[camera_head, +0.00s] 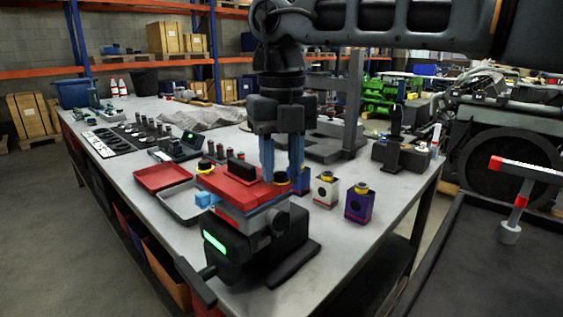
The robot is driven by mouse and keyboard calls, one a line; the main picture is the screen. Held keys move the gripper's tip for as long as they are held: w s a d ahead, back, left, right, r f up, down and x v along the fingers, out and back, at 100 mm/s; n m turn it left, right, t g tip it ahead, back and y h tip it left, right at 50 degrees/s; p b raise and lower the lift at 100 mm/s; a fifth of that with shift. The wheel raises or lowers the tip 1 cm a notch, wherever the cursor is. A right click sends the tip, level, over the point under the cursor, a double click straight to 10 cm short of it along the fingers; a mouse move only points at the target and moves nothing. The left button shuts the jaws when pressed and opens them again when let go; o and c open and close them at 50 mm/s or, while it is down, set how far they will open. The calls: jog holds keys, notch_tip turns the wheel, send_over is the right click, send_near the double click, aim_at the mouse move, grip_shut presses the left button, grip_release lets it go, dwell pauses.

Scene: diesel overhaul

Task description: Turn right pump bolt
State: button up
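The pump (240,188) is a red block on a black fixture (258,247) with a lit green display, near the front of the grey workbench. Its right bolt (281,178) has a dark head and a yellow ring. Its left bolt (206,165) looks alike and stands clear. My gripper (282,174) points straight down over the pump's right end. Its two blue fingers are apart, with the right bolt's head between their tips. I cannot tell whether the fingers touch the bolt, and they partly hide its sides.
Two small blocks with yellow tops, one white (325,190) and one blue (359,204), stand right of the pump. An open red tray (163,177) lies to the left. A black handle (233,170) rises between the bolts. A dark cart (470,260) stands at the right.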

aim_at(282, 174)
jog(key=shift+o, duration=0.4)
notch_tip(282, 174, up, 8)
jog(key=shift+f, duration=0.1)
dwell(0.5)
